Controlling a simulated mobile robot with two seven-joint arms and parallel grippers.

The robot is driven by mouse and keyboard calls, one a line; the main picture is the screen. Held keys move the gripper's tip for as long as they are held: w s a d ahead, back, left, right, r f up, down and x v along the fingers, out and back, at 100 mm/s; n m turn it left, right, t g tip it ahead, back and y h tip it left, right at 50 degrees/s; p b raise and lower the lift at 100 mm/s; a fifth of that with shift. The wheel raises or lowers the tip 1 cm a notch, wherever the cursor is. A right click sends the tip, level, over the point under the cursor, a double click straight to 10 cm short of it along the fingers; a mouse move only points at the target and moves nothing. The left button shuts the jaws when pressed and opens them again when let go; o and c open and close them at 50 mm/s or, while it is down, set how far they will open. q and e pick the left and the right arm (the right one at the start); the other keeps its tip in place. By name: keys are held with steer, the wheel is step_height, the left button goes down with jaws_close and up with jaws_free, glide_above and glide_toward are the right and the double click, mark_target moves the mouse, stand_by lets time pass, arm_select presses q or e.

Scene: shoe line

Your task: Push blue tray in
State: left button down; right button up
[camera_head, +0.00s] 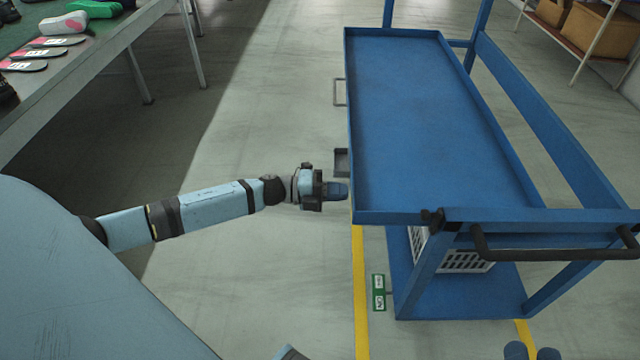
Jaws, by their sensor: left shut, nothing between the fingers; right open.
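The blue tray (420,110) is the long, empty top of a blue cart, with a raised rim. My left gripper (337,191) is shut and empty. It points right at the near end of the tray's left side, very close to the rim; I cannot tell whether it touches.
A grey handle (339,92) and a dark grey bracket (341,162) stick out left of the cart. A white crate (465,262) sits on its lower shelf. A black push bar (550,254) spans the near end. A table (110,50) with shoe parts stands upper left.

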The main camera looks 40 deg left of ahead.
arm_select(q)
steer(key=shift+w+d, duration=0.25)
steer(key=shift+d, duration=0.05)
arm_select(e)
steer(key=shift+r, duration=0.25)
steer(key=shift+w+r, duration=0.1)
arm_select(q)
steer(key=shift+w+d, duration=0.15)
steer(key=shift+d, duration=0.05)
steer(key=p, duration=0.1)
glide_toward(420, 203)
steer(key=r, duration=0.1)
steer(key=d+r, duration=0.1)
steer(key=w+d+r, duration=0.1)
steer(key=r, duration=0.1)
steer(key=shift+d, duration=0.1)
steer(key=x, duration=0.7)
steer(key=shift+w+d+f, duration=0.1)
steer(key=shift+w+f, duration=0.05)
steer(key=shift+w, duration=0.05)
steer(key=shift+w+d, duration=0.1)
arm_select(e)
steer(key=shift+s+f+g, duration=0.2)
steer(key=shift+f+g, duration=0.1)
steer(key=shift+f, duration=0.45)
arm_select(q)
steer(key=shift+r, duration=0.25)
arm_select(e)
steer(key=shift+d+h, duration=0.1)
steer(key=shift+h, duration=0.2)
